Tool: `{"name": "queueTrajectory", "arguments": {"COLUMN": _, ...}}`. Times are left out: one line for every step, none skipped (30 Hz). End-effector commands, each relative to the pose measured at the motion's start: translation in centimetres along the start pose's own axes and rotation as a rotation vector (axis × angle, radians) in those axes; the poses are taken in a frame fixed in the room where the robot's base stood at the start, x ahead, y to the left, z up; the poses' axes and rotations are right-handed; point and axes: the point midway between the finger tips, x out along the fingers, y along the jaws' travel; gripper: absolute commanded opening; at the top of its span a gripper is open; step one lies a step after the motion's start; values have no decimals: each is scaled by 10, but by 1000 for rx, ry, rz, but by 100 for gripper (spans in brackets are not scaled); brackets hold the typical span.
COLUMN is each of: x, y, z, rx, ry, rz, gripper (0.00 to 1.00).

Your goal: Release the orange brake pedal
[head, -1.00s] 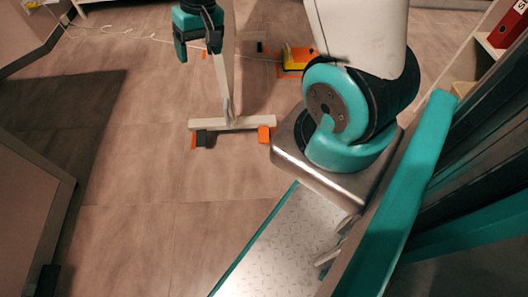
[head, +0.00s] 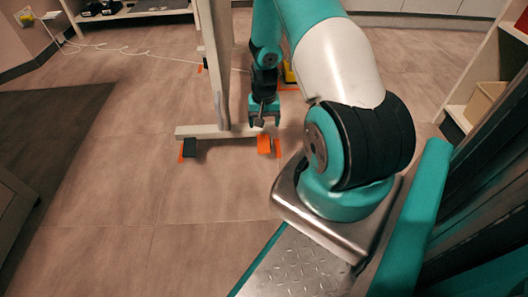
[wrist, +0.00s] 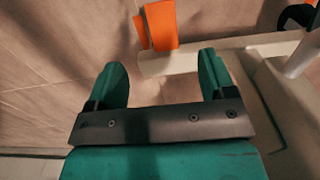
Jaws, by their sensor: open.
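The orange brake pedal (head: 264,144) sits at the right end of a pale stand's foot bar (head: 222,132), low over the floor. In the wrist view the pedal (wrist: 161,26) shows at the top centre, beyond the fingertips and roughly in line with the gap between them. My gripper (head: 264,116) hangs close to the pedal in the head view, its fingers pointing down. In the wrist view my gripper (wrist: 162,72) has its two teal fingers wide apart with nothing between them. I see no clear contact with the pedal.
A dark caster (head: 189,147) with orange beside it is at the bar's left end. The stand's upright (head: 216,60) rises left of my gripper. A yellow object (head: 290,76) lies on the floor behind. A white cable (head: 130,52) runs across the back. Floor in front is clear.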

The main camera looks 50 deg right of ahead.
Motion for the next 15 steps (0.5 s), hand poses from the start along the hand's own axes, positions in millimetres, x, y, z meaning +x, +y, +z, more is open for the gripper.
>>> {"name": "queueTrajectory", "arguments": {"x": 20, "y": 0, "z": 1, "rx": -1, "ry": -3, "rz": 0, "gripper": 77}}
{"name": "queueTrajectory", "arguments": {"x": 28, "y": 0, "z": 1, "rx": -1, "ry": -3, "rz": 0, "gripper": 77}}
{"name": "queueTrajectory", "arguments": {"x": 37, "y": 0, "z": 1, "rx": -1, "ry": -4, "rz": 1, "gripper": 77}}
{"name": "queueTrajectory", "arguments": {"x": 44, "y": 0, "z": 1, "rx": -1, "ry": -4, "rz": 0, "gripper": 77}}
{"name": "queueTrajectory", "arguments": {"x": 51, "y": 0, "z": 1, "rx": -1, "ry": -3, "rz": 0, "gripper": 77}}
{"name": "queueTrajectory", "arguments": {"x": 60, "y": 0, "z": 1, "rx": -1, "ry": -2, "rz": 0, "gripper": 77}}
{"name": "queueTrajectory", "arguments": {"x": 67, "y": 0, "z": 1, "rx": -1, "ry": -2, "rz": 0, "gripper": 77}}
{"name": "queueTrajectory", "arguments": {"x": 74, "y": 0, "z": 1, "rx": -1, "ry": -2, "rz": 0, "gripper": 77}}
{"name": "queueTrajectory", "arguments": {"x": 82, "y": 0, "z": 1, "rx": -1, "ry": -3, "rz": 0, "gripper": 77}}
{"name": "queueTrajectory", "arguments": {"x": 89, "y": 0, "z": 1, "rx": -1, "ry": -3, "rz": 0, "gripper": 77}}
{"name": "queueTrajectory", "arguments": {"x": 95, "y": 0, "z": 1, "rx": -1, "ry": -3, "rz": 0, "gripper": 77}}
{"name": "queueTrajectory", "arguments": {"x": 102, "y": 0, "z": 1, "rx": -2, "ry": -2, "rz": 0, "gripper": 77}}
{"name": "queueTrajectory", "arguments": {"x": 106, "y": 0, "z": 1, "rx": -2, "ry": -2, "rz": 0, "gripper": 77}}
{"name": "queueTrajectory", "arguments": {"x": 111, "y": 0, "z": 1, "rx": -2, "ry": -2, "rz": 0, "gripper": 77}}
{"name": "queueTrajectory", "arguments": {"x": 116, "y": 0, "z": 1, "rx": -2, "ry": -2, "rz": 0, "gripper": 77}}
